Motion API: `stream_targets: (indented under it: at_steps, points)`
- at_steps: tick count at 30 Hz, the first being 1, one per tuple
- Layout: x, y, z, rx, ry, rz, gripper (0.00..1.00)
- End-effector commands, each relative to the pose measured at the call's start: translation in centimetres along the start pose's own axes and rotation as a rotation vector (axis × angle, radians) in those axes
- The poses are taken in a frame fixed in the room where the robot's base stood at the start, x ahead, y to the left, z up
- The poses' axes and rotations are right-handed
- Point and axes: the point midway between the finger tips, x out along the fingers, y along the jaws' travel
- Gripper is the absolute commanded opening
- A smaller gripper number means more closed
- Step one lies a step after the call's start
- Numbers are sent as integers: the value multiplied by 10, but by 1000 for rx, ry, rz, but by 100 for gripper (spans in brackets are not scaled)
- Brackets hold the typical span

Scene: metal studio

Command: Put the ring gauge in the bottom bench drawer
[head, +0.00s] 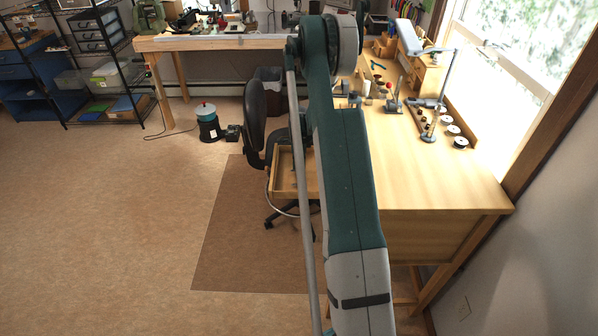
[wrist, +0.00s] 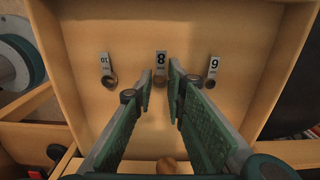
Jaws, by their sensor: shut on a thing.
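In the wrist view my gripper (wrist: 160,80) reaches into an open wooden drawer (wrist: 85,35). Its green fingers have a narrow gap between their tips, closed on the middle ring gauge (wrist: 161,59), a pale tag marked 8 with a dark ring at its near end. The ring is partly hidden by the fingertips. I cannot tell whether it is lifted off the drawer floor. In the head view an open drawer (head: 283,186) sticks out left of the bench (head: 430,190); my arm hides the gripper and part of that drawer. Which drawer level it is cannot be told.
Two similar tagged rings lie left (wrist: 106,66) and right (wrist: 213,68) of the middle one, inside the drawer. A black office chair (head: 254,115) stands close to the open drawer. The bench's near top is clear; small tools and spools (head: 453,130) stand farther back.

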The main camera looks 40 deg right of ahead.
Motion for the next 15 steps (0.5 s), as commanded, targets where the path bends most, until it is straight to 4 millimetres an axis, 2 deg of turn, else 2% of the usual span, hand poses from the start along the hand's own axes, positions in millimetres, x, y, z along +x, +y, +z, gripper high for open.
stream_targets:
  at_steps: [3,15]
  points:
    - [10,0,0,0,0,0,8]
    - [13,0,0,0,0,0,8]
